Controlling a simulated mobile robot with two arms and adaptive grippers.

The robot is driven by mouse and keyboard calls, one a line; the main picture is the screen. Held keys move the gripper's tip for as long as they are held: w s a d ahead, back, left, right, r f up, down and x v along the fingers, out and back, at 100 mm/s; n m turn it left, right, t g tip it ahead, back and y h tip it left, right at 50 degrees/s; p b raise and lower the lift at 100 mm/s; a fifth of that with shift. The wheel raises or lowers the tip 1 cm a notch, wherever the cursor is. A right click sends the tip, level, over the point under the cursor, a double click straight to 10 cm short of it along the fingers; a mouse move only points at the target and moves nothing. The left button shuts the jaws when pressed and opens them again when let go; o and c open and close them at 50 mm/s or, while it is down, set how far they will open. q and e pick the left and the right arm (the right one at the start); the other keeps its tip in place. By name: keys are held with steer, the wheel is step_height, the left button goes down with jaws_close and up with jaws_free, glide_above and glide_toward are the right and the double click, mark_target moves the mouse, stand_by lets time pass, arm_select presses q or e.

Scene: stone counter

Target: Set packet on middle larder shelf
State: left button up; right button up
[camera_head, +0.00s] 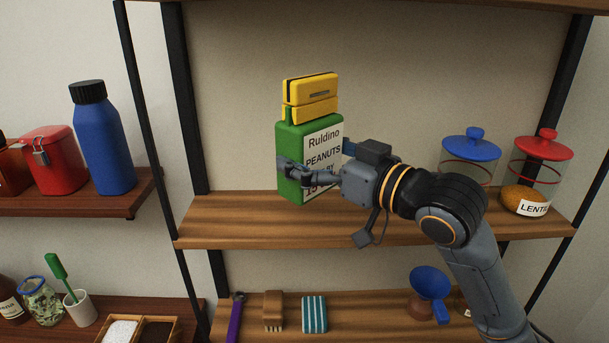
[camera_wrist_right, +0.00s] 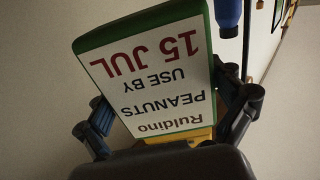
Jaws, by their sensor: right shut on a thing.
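A green packet (camera_head: 290,150) has a white label reading "Ruldino PEANUTS", with a yellow clip-like piece (camera_head: 311,98) at its top. My right gripper (camera_head: 308,174) is shut on the packet, its fingers on either side of the lower part. The packet is upright, in front of the back panel at the left half of the middle shelf (camera_head: 370,224). I cannot tell whether its base touches the shelf. In the right wrist view the packet (camera_wrist_right: 150,70) appears upside down between the fingers, label facing the camera. My left gripper is not in view.
Glass jars with a blue lid (camera_head: 471,147) and a red lid (camera_head: 542,146) stand at the middle shelf's right end. Black uprights flank the shelf. A blue bottle (camera_head: 104,145) stands on the left shelf. A brush (camera_head: 273,310) and sponge (camera_head: 314,314) lie below. The middle shelf's left part is clear.

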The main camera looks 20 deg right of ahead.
steer(key=w+f, duration=0.2)
steer(key=f, duration=0.1)
steer(key=w+f+p, duration=0.1)
steer(key=w+f, duration=0.1)
steer(key=w+f+p, duration=0.1)
steer(key=w+f, duration=0.1)
steer(key=f, duration=0.1)
steer(key=shift+d+f, duration=0.3)
steer(key=shift+d, duration=0.05)
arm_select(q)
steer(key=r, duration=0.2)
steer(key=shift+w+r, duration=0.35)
arm_select(e)
steer(key=shift+s+f, duration=0.15)
steer(key=shift+f, duration=0.15)
steer(key=shift+f, duration=0.1)
steer(key=o, duration=1.2)
steer(key=shift+f, duration=0.15)
